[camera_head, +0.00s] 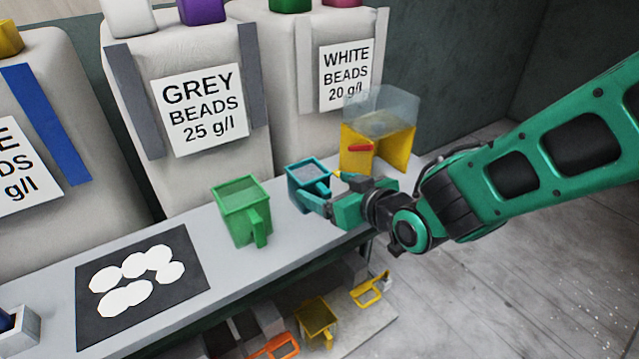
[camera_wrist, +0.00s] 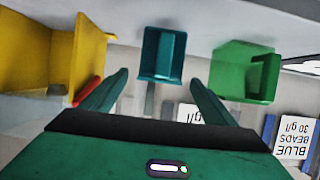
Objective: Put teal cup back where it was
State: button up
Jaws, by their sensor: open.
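The teal cup (camera_head: 299,174) stands upright on the grey bench, between the green cup (camera_head: 236,210) and the yellow box with a clear top (camera_head: 390,146). My gripper (camera_head: 328,189) is at the front of the teal cup, with its fingers spread on either side of the cup's handle side. In the wrist view the teal cup (camera_wrist: 153,66) shows just beyond and between the open fingers (camera_wrist: 159,77). I see nothing held. The exact gap between fingers and handle is hard to tell.
The green cup (camera_wrist: 232,75) and the yellow box (camera_wrist: 40,55), with a red part, flank the teal cup closely. A dark mat (camera_head: 190,270) with white discs lies left on the bench (camera_head: 190,222). Yellow and orange cups (camera_head: 316,318) sit on a lower shelf. Bead sacks stand behind.

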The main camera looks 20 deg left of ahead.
jog(key=shift+v, duration=2.35)
jog(key=w+d+f+m+g+h, duration=0.15)
jog(key=d+m+h, duration=0.3)
jog(key=d, duration=1.25)
jog(key=w+d+f+m+g+h, duration=0.1)
jog(key=w+d+m+h, duration=0.3)
jog(key=d, duration=1.3)
jog(key=s+d+m+g+h, duration=0.2)
jog(key=s+d+m+g, duration=0.15)
jog(key=s+d, duration=0.95)
jog(key=s+d+r+m+g, duration=0.2)
jog(key=s+d+m+g, duration=0.1)
jog(key=s, duration=1)
jog(key=shift+d+m, duration=0.55)
jog(key=shift+m, duration=0.05)
jog(key=shift+y, duration=0.25)
